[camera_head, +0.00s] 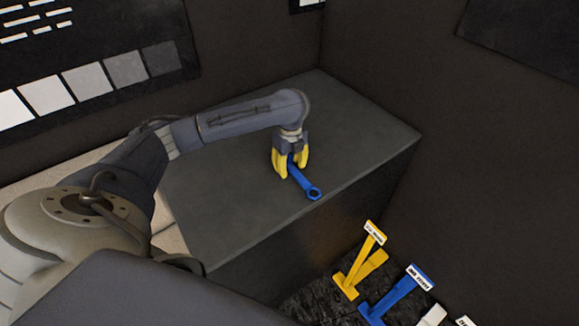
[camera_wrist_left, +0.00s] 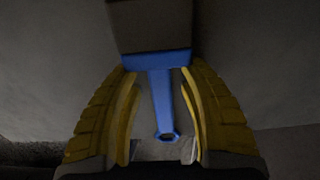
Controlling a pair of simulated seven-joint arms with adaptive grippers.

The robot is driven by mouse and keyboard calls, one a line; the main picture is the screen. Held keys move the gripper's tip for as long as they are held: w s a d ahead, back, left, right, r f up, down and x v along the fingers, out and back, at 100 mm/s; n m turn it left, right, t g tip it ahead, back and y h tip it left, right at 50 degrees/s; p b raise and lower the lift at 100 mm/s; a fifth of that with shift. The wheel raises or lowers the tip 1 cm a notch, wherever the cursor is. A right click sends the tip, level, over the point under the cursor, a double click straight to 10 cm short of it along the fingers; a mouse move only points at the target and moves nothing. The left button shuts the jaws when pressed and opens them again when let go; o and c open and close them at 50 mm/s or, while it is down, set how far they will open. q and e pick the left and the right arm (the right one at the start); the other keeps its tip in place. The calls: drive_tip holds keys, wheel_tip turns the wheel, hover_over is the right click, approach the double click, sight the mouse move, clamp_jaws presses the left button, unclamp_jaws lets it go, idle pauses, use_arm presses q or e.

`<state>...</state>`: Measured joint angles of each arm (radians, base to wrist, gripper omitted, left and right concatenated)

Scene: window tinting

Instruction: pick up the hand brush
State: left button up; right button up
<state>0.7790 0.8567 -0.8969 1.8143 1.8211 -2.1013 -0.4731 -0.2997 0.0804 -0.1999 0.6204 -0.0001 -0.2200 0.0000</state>
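The hand brush (camera_head: 304,181) is blue with a ring at the end of its handle, and it lies on the dark table top. In the left wrist view its blue handle (camera_wrist_left: 161,100) runs between my fingers, with a blue band and a dark block at the top. My left gripper (camera_head: 290,170) points down over the brush with its yellow fingers on either side. In the left wrist view the left gripper (camera_wrist_left: 161,70) is open, with gaps beside the handle. The brush head is largely hidden by the gripper in the head view. My right gripper is not in view.
The dark table (camera_head: 225,215) is otherwise clear around the brush. Below its right edge, a yellow tool (camera_head: 362,268) and a blue tool (camera_head: 397,295) stand on a dark surface, with white pieces beside them. Dark walls stand behind and to the right.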

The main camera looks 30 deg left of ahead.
sight(290, 165)
use_arm(q)
clamp_jaws()
drive_tip(key=shift+r, duration=0.1)
wheel_tip(290, 165, up, 20)
idle(1.1)
